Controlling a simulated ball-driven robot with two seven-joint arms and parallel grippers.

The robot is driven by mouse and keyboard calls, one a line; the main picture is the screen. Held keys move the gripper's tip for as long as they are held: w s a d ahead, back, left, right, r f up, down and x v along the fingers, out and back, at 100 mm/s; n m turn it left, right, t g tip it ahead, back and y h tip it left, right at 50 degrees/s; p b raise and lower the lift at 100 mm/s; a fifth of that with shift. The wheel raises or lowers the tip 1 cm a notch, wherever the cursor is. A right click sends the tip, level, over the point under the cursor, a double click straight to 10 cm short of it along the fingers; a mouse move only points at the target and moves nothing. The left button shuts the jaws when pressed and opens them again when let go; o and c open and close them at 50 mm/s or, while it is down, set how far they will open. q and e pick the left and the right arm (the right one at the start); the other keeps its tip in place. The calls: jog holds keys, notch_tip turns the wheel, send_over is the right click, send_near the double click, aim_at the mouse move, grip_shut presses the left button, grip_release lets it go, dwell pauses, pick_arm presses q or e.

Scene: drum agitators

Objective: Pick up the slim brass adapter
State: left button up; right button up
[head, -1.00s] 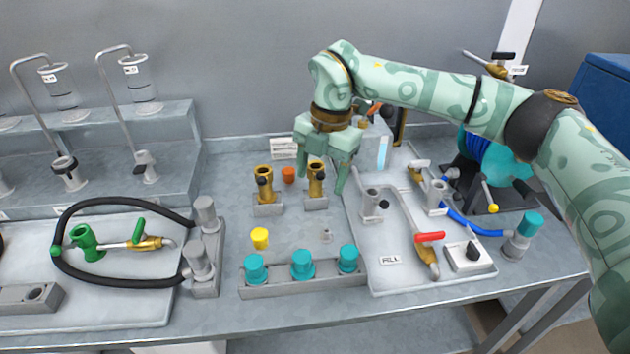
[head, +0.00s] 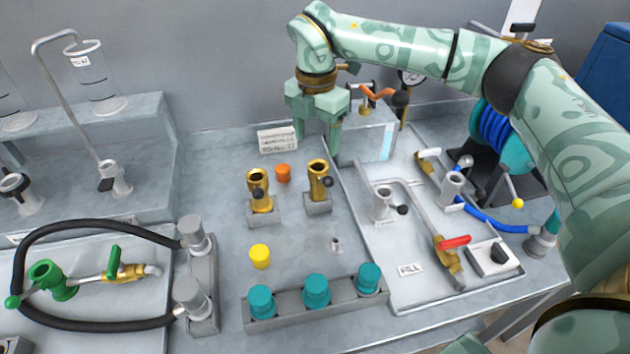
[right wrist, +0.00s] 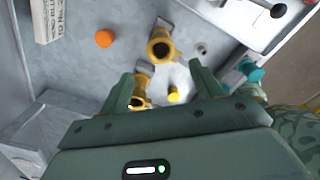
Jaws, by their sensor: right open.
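Two upright brass adapters stand in grey holders mid-table: the left one (head: 258,190) and the right one (head: 318,179). I cannot tell surely which is the slim one. My right gripper (head: 317,149) is open and empty, fingers pointing down, above and behind the right adapter in the head view. In the right wrist view, the left adapter (right wrist: 142,86) shows between the open fingers (right wrist: 162,88), partly hidden by one; the right adapter (right wrist: 160,44) shows beyond the fingertips. I see no contact. My left gripper is out of view.
An orange cap (head: 283,173) lies behind the adapters. A yellow cap (head: 260,256) and small metal fitting (head: 336,245) lie in front. A rack (head: 290,312) holds teal caps. A fill tray (head: 408,305) with piping is right; a black hose (head: 95,226) is left.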

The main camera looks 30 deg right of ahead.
aim_at(317, 180)
jog(key=f+b, duration=0.1)
jog(key=f, duration=0.5)
jog(key=shift+w+f, duration=0.2)
jog(key=shift+s+f, duration=0.15)
jog(key=shift+f, duration=0.6)
notch_tip(317, 180, down, 5)
jog(key=shift+s+d+r+b, duration=0.1)
jog(key=shift+d+r+b, duration=0.1)
jog(key=shift+b, duration=0.8)
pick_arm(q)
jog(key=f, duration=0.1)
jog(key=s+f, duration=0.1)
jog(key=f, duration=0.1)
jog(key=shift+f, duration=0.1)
pick_arm(e)
jog(key=shift+r, duration=0.1)
jog(key=c, duration=1.2)
